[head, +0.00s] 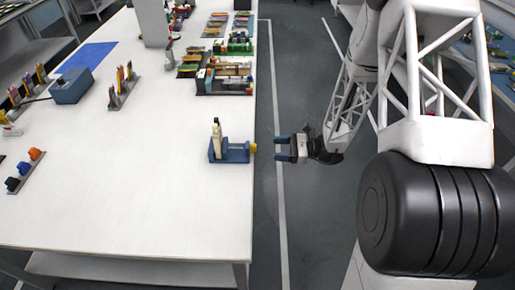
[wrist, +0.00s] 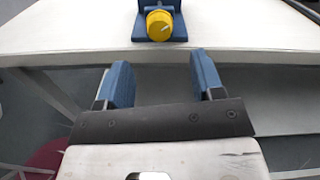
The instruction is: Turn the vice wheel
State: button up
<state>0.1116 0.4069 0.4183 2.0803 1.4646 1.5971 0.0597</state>
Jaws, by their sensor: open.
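The blue vice (head: 229,152) stands on the white table near its right edge in the head view, with a pale upright piece (head: 217,138) in it. Its yellow wheel (head: 253,148) faces right, at the table edge, toward my gripper. In the wrist view the yellow wheel (wrist: 159,25) is at the top centre, in front of the blue vice body (wrist: 181,22). My gripper (head: 278,148) is just right of the wheel, beyond the table edge, apart from it. In the wrist view its two blue fingers (wrist: 160,82) are spread, with nothing between them.
The white table (head: 150,205) is clear around the vice. Several coloured racks and trays (head: 225,80) stand at its far right side. A blue box (head: 71,86), a blue mat (head: 88,57) and a rack with coloured knobs (head: 26,170) are at the left. Open floor (head: 310,215) lies right of the table.

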aim_at(253, 148)
jog(key=shift+a, duration=0.15)
jog(key=a, duration=0.7)
jog(key=shift+a, duration=0.25)
dwell(0.4)
jog(key=c, duration=0.9)
